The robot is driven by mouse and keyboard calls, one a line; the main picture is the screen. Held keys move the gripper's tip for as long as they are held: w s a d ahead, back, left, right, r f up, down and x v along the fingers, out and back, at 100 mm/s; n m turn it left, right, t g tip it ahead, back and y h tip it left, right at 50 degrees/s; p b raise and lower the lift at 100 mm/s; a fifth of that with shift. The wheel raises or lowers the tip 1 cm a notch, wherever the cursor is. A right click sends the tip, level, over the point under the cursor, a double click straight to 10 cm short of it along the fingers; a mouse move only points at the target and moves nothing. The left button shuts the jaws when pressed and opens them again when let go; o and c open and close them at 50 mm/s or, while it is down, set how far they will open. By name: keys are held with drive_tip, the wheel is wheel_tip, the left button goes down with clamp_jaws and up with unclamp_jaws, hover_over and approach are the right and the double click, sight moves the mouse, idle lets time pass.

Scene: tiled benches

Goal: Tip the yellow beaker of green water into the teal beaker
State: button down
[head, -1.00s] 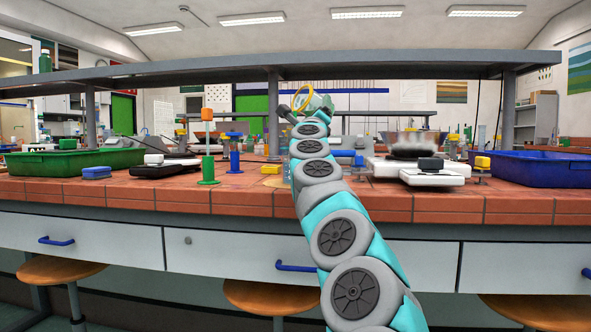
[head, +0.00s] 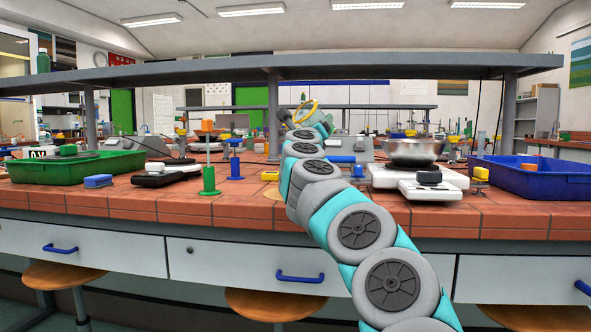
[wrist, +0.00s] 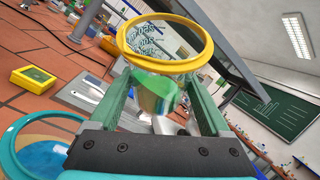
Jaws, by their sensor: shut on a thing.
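The yellow beaker, a clear vessel with a yellow rim (wrist: 128,38), is held between the green fingers of my gripper (wrist: 158,90) in the wrist view. Green water (wrist: 165,88) shows low in it, and the beaker looks tilted. In the head view its yellow rim (head: 305,103) shows at the far end of my arm, above the bench; my fingers there are mostly hidden. The teal beaker (wrist: 20,126) stands at lower left in the wrist view, its wide teal rim partly cut off by my gripper's body. It is apart from the yellow beaker. My arm hides it in the head view.
A green tray (head: 72,172) stands at the left of the tiled bench and a blue tray (head: 540,184) at the right. A metal bowl (head: 413,151) sits on a white scale. A grey shelf (head: 180,72) spans above the bench.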

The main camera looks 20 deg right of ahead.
drive_tip(key=shift+d, duration=0.1)
idle(0.3)
drive_tip(key=w+d+r+p, duration=0.1)
drive_tip(key=d+r+p, duration=0.1)
drive_tip(key=d+p, duration=0.4)
drive_tip(key=d, duration=0.3)
drive_tip(key=shift+w+d+r+p, duration=0.3)
drive_tip(key=shift+w+d+r, duration=0.05)
drive_tip(key=shift+d+r, duration=0.05)
drive_tip(key=shift+a, duration=0.1)
